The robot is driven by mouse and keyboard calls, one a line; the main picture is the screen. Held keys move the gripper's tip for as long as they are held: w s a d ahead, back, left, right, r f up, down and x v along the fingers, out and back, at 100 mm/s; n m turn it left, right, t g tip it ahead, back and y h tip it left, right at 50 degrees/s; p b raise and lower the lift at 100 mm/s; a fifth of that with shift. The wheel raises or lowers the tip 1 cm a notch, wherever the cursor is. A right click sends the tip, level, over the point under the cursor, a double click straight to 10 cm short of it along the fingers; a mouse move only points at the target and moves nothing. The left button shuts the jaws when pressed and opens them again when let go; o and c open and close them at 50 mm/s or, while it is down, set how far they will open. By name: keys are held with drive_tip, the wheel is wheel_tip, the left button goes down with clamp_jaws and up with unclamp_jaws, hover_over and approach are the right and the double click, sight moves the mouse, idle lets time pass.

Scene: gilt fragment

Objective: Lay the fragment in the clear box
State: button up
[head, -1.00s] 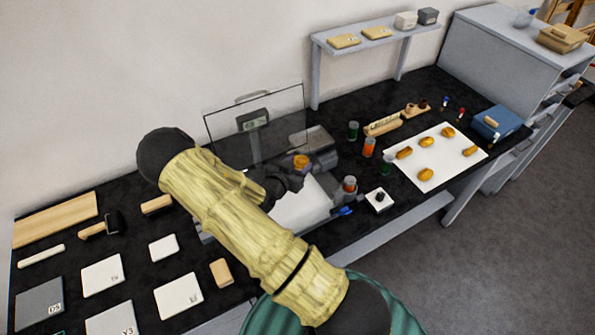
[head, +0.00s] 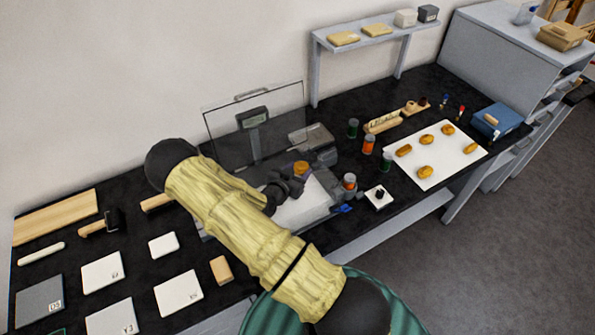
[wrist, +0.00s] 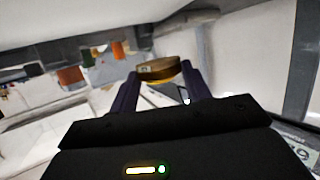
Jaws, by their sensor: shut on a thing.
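The fragment (head: 301,168) is a small gold-orange piece. My gripper (head: 296,180) is shut on it; in the wrist view the fragment (wrist: 159,68) sits between the two dark fingertips. A clear upright panel with a handle (head: 232,125) stands behind my gripper; I take it as part of the clear box. A pale flat surface (head: 300,210) with a grey edge lies below my gripper. My forearm covers much of this area, so the box's full outline is hidden. I cannot tell the gap between the fragment and the surface below.
A grey display on a post (head: 252,117) shows behind the clear panel. Orange and green jars (head: 368,145) stand to the right. A white sheet (head: 440,165) carries several golden pieces. White tiles (head: 178,292) and a wooden block (head: 221,270) lie at the left.

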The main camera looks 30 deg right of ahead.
drive_tip(key=shift+f, duration=0.2)
drive_tip(key=o, duration=0.7)
drive_tip(key=shift+r, duration=0.1)
drive_tip(key=shift+w+r+p, duration=0.1)
drive_tip(key=shift+r+p, duration=0.65)
drive_tip(key=shift+p, duration=0.1)
drive_tip(key=shift+b+v, duration=1.55)
drive_tip(key=shift+v, duration=2.2)
drive_tip(key=shift+f, duration=0.15)
